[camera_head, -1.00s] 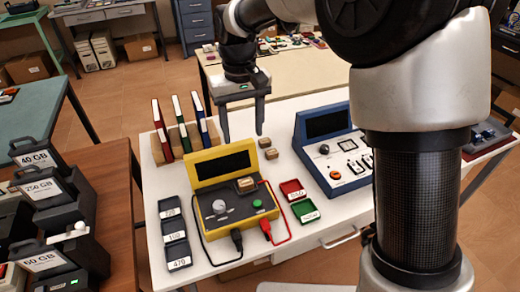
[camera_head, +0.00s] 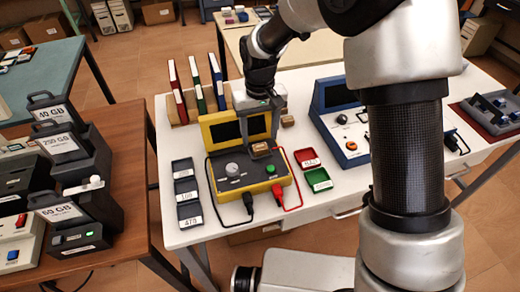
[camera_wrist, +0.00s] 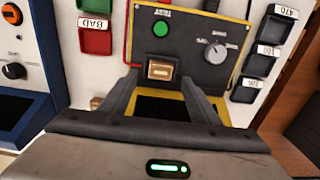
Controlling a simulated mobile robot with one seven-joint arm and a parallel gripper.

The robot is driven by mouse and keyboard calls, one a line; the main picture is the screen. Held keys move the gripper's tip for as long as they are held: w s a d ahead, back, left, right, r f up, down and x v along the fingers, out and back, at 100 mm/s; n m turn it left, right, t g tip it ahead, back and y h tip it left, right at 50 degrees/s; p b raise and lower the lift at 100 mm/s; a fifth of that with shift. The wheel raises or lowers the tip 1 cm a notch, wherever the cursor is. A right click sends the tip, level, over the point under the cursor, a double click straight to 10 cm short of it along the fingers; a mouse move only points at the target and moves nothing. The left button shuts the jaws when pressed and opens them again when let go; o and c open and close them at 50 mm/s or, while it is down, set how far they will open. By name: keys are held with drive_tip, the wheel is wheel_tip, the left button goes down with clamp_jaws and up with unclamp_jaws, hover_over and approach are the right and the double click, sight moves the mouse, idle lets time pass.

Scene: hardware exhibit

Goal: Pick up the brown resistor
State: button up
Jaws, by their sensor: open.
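A brown block-like resistor (camera_head: 262,148) sits in the socket of the yellow tester (camera_head: 240,190), below its dark screen. In the wrist view the resistor (camera_wrist: 160,69) shows a pale top in a brown frame, just beyond and between my fingertips. My gripper (camera_head: 260,138) is open, pointing down over the tester. Whether a finger touches the tester, I cannot tell. Another brown block (camera_head: 288,121) lies on the white table behind the tester, partly hidden by my gripper.
Red (camera_head: 306,158) and green (camera_head: 318,180) trays lie right of the tester, with black labelled trays (camera_head: 186,191) to its left. A blue console (camera_head: 345,125) stands at the right. Black and red leads run in front.

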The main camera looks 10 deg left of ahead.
sight(260, 147)
wheel_tip(260, 147, down, 3)
drive_tip(key=shift+s+f, duration=0.15)
drive_tip(key=shift+f, duration=0.05)
drive_tip(key=shift+c, duration=0.2)
drive_tip(key=c, duration=1.1)
drive_tip(key=shift+r, duration=0.1)
wheel_tip(260, 147, up, 9)
drive_tip(key=s+d+r+m+p, duration=0.1)
drive_tip(key=d+p, duration=0.4)
drive_tip(key=d, duration=0.6)
drive_tip(key=s+d+r+m+p, duration=0.1)
drive_tip(key=d+r+m+p, duration=0.2)
drive_tip(key=d, duration=0.8)
drive_tip(key=m+p, duration=0.1)
drive_tip(key=p, duration=0.1)
drive_tip(key=shift+s+d+p, duration=0.25)
drive_tip(key=shift+s+p, duration=0.05)
drive_tip(key=shift+s, duration=0.05)
